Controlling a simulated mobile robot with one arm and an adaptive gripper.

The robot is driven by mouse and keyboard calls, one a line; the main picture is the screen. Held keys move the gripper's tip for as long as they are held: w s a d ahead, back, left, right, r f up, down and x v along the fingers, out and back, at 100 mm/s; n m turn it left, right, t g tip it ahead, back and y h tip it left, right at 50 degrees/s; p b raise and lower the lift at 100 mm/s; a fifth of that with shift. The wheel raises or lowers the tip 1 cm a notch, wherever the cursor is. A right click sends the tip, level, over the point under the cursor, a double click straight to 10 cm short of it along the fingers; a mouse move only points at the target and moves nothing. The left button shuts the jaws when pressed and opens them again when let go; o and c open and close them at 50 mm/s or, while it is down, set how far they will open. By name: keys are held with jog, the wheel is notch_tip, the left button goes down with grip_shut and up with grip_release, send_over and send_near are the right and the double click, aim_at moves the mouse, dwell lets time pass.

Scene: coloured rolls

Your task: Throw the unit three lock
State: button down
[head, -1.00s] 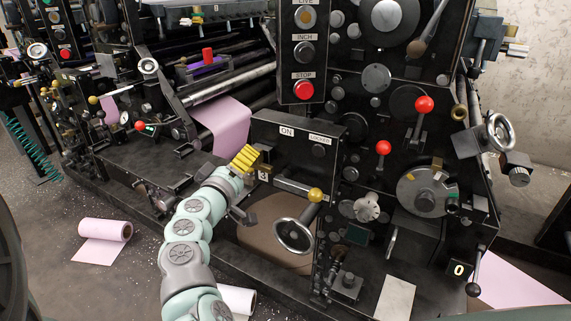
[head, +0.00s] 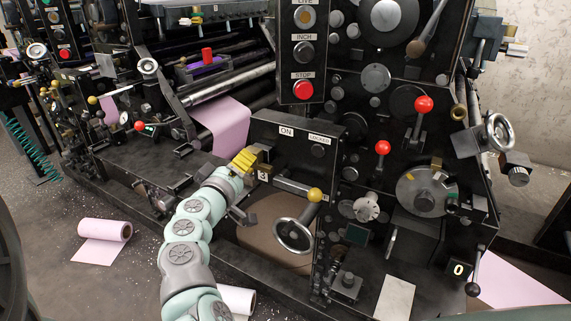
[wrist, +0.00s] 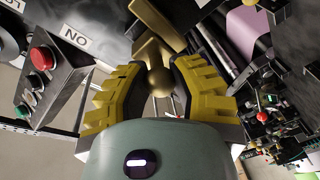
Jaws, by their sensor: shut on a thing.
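The unit three lock shows in the wrist view as a brass handle (wrist: 158,50) with a round knob between my fingers. My gripper (wrist: 160,88), with yellow ribbed fingers, is shut on this handle. The panel has an ON label (head: 287,131) and a LOCKED label (head: 320,139). My gripper mostly hides the handle in the head view.
A red STOP button (head: 303,89) is above the panel. A yellow-knobbed lever (head: 315,195) and a handwheel (head: 294,235) are to the right of my arm. Red-knobbed levers (head: 383,148) stand farther right. A pink paper roll (head: 105,230) lies on the floor at left.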

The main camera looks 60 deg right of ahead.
jog(key=s, duration=0.5)
jog(key=shift+s+d+r+b, duration=0.1)
jog(key=shift+s+d+b, duration=0.05)
jog(key=shift+d+b, duration=0.2)
jog(key=c, duration=0.7)
grip_release()
jog(key=shift+s+a, duration=0.1)
send_near(262, 171)
jog(key=s+a+r, duration=0.1)
jog(key=a, duration=0.1)
jog(key=s+a+r, duration=0.2)
jog(key=a, duration=0.1)
jog(key=shift+s+a, duration=0.15)
jog(key=shift+a, duration=0.15)
